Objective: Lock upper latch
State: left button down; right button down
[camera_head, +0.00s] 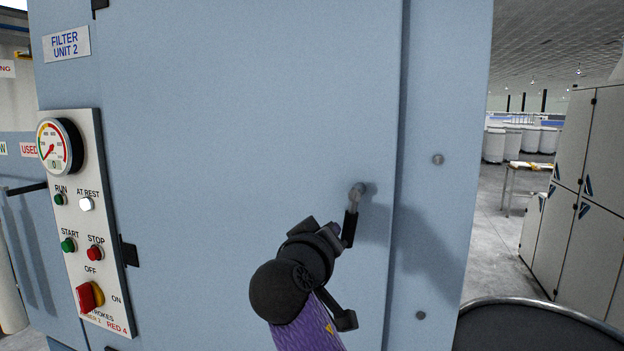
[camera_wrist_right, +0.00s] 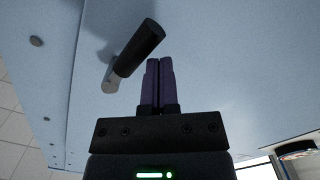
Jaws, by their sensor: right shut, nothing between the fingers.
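The upper latch (camera_head: 351,222) is on the blue door of Filter Unit 2, near the door's right edge. It has a silver pivot and a black grip that hangs down, tilted slightly left. My right gripper (camera_head: 328,238) is just below and left of the grip; its fingers are mostly hidden in the head view. In the right wrist view, the purple fingers (camera_wrist_right: 160,64) are shut and empty. The latch's black grip (camera_wrist_right: 140,47) is beside their tips there; I cannot tell whether they touch. My left gripper is out of view.
A control panel (camera_head: 83,225) with gauge, buttons and a red switch is at the left of the door. A dark round rim (camera_head: 540,310) is at the lower right. Grey cabinets (camera_head: 572,200) stand beyond an open floor at right.

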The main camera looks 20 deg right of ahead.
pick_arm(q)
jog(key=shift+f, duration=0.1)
pick_arm(e)
jog(key=shift+s+d+f, duration=0.2)
jog(key=shift+s+d, duration=0.05)
jog(key=shift+d, duration=0.05)
dwell(0.3)
